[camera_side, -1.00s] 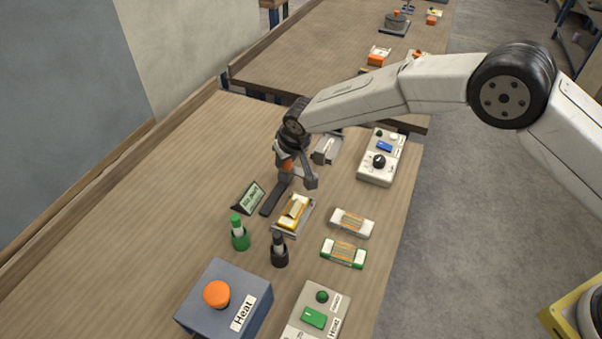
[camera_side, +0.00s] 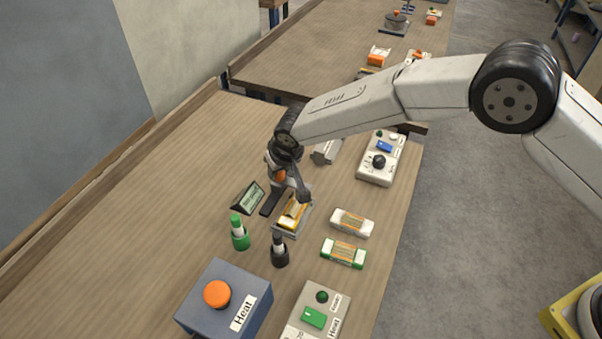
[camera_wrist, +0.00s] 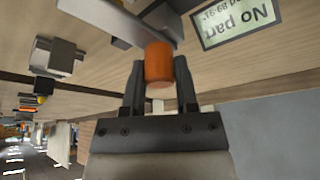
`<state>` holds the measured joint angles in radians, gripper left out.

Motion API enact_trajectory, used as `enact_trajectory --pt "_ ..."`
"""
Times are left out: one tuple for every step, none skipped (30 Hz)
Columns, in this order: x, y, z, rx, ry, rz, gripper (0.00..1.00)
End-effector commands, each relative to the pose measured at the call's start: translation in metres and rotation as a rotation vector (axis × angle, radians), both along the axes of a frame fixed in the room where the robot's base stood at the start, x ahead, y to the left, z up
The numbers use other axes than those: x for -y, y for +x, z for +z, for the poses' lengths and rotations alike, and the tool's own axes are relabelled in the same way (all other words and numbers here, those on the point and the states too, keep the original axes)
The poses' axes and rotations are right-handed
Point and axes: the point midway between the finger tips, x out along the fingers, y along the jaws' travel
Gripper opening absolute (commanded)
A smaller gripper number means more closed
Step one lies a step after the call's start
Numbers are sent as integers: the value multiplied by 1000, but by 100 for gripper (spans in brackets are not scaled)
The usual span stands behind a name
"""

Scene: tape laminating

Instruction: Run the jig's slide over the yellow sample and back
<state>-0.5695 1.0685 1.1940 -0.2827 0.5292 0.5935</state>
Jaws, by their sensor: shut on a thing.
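My gripper (camera_side: 281,176) is shut on the orange knob of the jig's slide; the knob (camera_wrist: 158,64) shows between my fingers in the wrist view. The slide's grey arm (camera_side: 302,190) reaches right from my gripper to above the far end of the yellow sample (camera_side: 292,215). Whether it touches the sample I cannot tell. The sample lies on a grey plate (camera_side: 279,234). The jig's dark rail (camera_side: 270,206) lies left of the sample, its far part hidden by my gripper. In the wrist view a grey bar (camera_wrist: 100,17) passes beside the knob.
A small display (camera_side: 248,197) stands just left of the rail. White (camera_side: 351,222) and green (camera_side: 343,253) pieces lie to the right. A blue Heat box (camera_side: 248,285) stands in front.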

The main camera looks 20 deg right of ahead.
Motion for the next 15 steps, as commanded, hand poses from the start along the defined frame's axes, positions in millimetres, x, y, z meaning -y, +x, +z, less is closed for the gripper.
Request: enact_trajectory --pt "-11 -10 1 -1 -1 6 0" --pt "-15 -15 0 -1 0 5 0" --pt "-21 -21 1 -1 -1 6 0" --pt "-25 -24 1 0 0 5 0" --pt "-29 -28 1 0 1 5 0" --pt "-33 -32 0 -1 0 4 0" --pt "-34 -34 0 0 0 4 0" --pt "-36 -36 0 0 0 2 0" --pt "-37 -37 0 0 0 2 0" --pt "-38 -38 0 0 0 2 0" --pt "-38 -38 0 0 1 1 0" --pt "-38 -38 0 0 1 1 0" --pt "-38 -38 0 0 1 1 0" --pt "-38 -38 0 0 1 1 0" --pt "-38 -38 0 0 1 1 0"
